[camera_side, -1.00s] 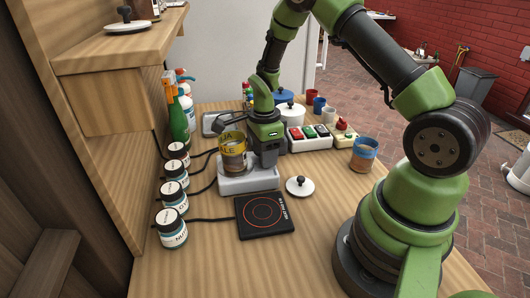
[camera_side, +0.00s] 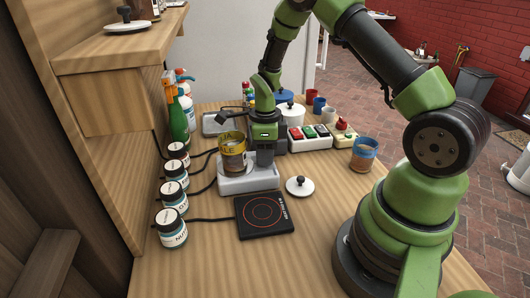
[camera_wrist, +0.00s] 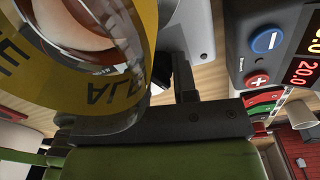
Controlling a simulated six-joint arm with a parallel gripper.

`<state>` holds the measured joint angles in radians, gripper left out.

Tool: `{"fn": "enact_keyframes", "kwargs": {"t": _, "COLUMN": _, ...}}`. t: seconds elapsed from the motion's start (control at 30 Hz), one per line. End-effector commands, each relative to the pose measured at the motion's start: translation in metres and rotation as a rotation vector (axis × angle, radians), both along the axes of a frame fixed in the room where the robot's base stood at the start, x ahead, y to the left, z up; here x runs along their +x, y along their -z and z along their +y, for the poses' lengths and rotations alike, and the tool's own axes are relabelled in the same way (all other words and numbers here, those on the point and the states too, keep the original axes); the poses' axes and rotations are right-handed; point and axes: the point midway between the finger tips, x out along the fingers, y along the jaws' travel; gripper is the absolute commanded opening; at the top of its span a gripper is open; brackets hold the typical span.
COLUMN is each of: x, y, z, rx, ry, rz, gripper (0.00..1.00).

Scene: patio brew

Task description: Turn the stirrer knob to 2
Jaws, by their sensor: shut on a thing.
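The stirrer (camera_side: 235,184) is a white base on the bench, with a glass jar with a yellow label (camera_side: 232,150) standing on it. My gripper (camera_side: 264,158) points down at the far right part of the stirrer, close beside the jar. The stirrer knob cannot be made out; my gripper covers that spot in the side view. In the wrist view the dark fingers (camera_wrist: 184,80) are together and reach to the pale stirrer body (camera_wrist: 190,25). The jar fills the left there. My gripper is shut on what seems to be the knob; its number cannot be read.
A black hotplate (camera_side: 265,214) and a white lid (camera_side: 300,186) lie in front. Several jars, such as the nearest one (camera_side: 171,229), line the left. A switch box (camera_side: 311,138) and a blue-banded cup (camera_side: 364,154) stand right. A display panel (camera_wrist: 285,50) is close in the wrist view.

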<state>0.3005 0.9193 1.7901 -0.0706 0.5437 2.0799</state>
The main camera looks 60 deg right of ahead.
Motion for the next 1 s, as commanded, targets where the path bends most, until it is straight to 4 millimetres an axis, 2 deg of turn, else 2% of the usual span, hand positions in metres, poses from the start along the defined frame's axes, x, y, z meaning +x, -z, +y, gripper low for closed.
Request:
{"fn": "enact_keyframes", "kwargs": {"t": 0.43, "x": 0.0001, "y": -0.0006, "z": 0.0000, "rx": 0.001, "ry": 0.280, "rz": -0.001, "gripper": 0.03}}
{"fn": "enact_keyframes", "kwargs": {"t": 1.0, "x": 0.0000, "y": -0.0007, "z": 0.0001, "rx": 0.000, "ry": 0.344, "rz": -0.001, "gripper": 0.03}}
